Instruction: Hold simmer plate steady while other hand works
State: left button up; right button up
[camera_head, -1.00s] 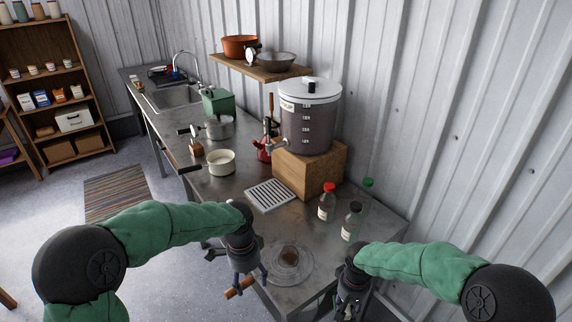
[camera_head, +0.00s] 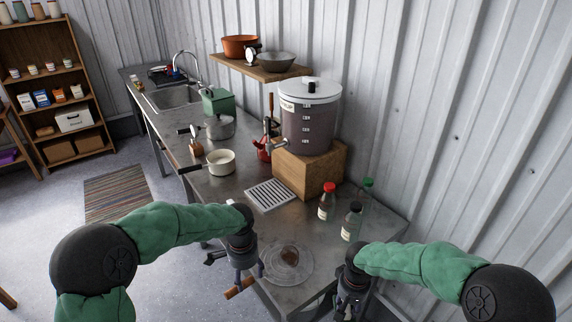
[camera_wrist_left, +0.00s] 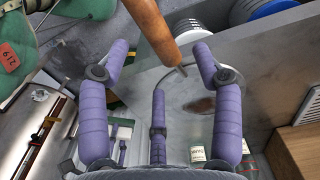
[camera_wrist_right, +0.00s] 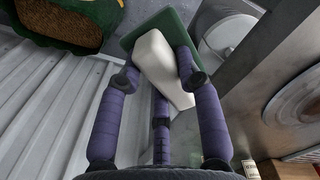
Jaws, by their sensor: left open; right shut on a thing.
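The simmer plate (camera_head: 302,265) is a round, thin disc with a brown patch at its middle, lying flat at the counter's near end. Its wooden handle (camera_head: 240,288) juts out past the counter's edge. In the left wrist view the handle (camera_wrist_left: 150,27) reaches in from the top. My left gripper (camera_head: 247,276) is open at the handle, its fingers spread on either side; contact cannot be told. My right gripper (camera_wrist_right: 158,75) is shut on a white block with a dark green pad (camera_wrist_right: 165,65). In the head view it is right of the plate, its fingertips partly hidden.
A red-capped bottle (camera_head: 327,203) and a dark-capped bottle (camera_head: 351,222) stand behind the plate. A drip grate (camera_head: 270,195), a wooden box (camera_head: 308,170) bearing a large pot (camera_head: 308,120), and a white saucepan (camera_head: 221,162) are farther back. The corrugated wall (camera_head: 450,130) bounds the right.

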aim_at(248, 282)
pick_arm(q)
jog(key=shift+f, duration=2.8)
grip_shut()
